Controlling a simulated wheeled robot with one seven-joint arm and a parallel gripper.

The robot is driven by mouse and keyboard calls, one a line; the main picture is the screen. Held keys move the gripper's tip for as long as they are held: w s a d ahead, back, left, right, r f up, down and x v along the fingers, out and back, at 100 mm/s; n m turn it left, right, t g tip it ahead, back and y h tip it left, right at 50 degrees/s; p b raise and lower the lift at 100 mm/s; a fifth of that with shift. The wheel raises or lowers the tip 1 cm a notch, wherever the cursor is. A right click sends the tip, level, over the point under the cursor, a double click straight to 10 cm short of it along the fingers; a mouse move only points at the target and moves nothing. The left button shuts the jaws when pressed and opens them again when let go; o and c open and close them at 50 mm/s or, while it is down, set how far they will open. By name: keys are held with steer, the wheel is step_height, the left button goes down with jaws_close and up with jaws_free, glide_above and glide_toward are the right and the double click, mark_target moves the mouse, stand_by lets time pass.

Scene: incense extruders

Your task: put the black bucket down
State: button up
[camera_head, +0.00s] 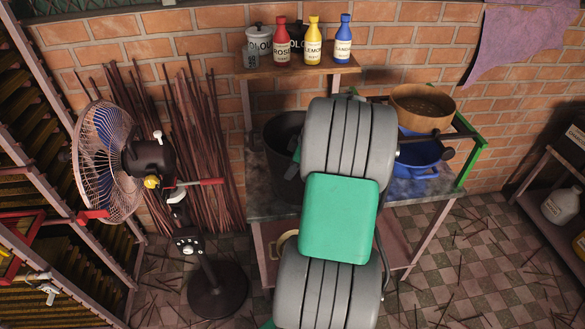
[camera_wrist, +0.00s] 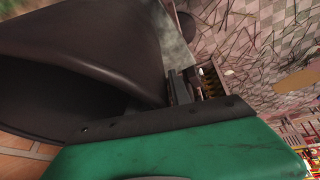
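The black bucket (camera_head: 284,135) is at the left part of the workbench, upright, behind my arm, which hides its right side. In the wrist view the bucket (camera_wrist: 100,40) fills the upper left, and its rim runs in to my gripper (camera_wrist: 180,88). The dark fingers sit at the bucket's rim and look shut on it; the far finger is mostly hidden. In the head view my gripper is hidden behind the arm. The bucket's base is low at the workbench top (camera_head: 262,207); I cannot tell whether it touches.
A blue basin (camera_head: 420,152) and a wooden-rimmed sieve (camera_head: 422,107) are to the right. A shelf (camera_head: 300,68) above holds red, yellow and blue bottles and pots. A standing fan (camera_head: 110,160) and bundled sticks (camera_head: 205,140) are at left. Sticks litter the floor.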

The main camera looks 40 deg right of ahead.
steer(key=b+v, duration=0.1)
steer(key=v, duration=1.1)
steer(key=w+a+r+m, duration=0.1)
steer(key=w+a, duration=0.1)
steer(key=a, duration=0.6)
steer(key=w+a+r+m, duration=0.1)
steer(key=w+a, duration=0.1)
steer(key=a, duration=0.7)
steer(key=s+a+f+m, duration=0.2)
steer(key=s+a, duration=0.3)
steer(key=a, duration=0.3)
steer(key=s+a+f+m+h, duration=0.1)
steer(key=s+a+m, duration=0.1)
steer(key=s+a, duration=0.2)
steer(key=a, duration=0.3)
steer(key=shift+s+a+f+m+h, duration=0.3)
steer(key=shift+s+a+f+m, duration=0.05)
steer(key=shift+a+m, duration=0.05)
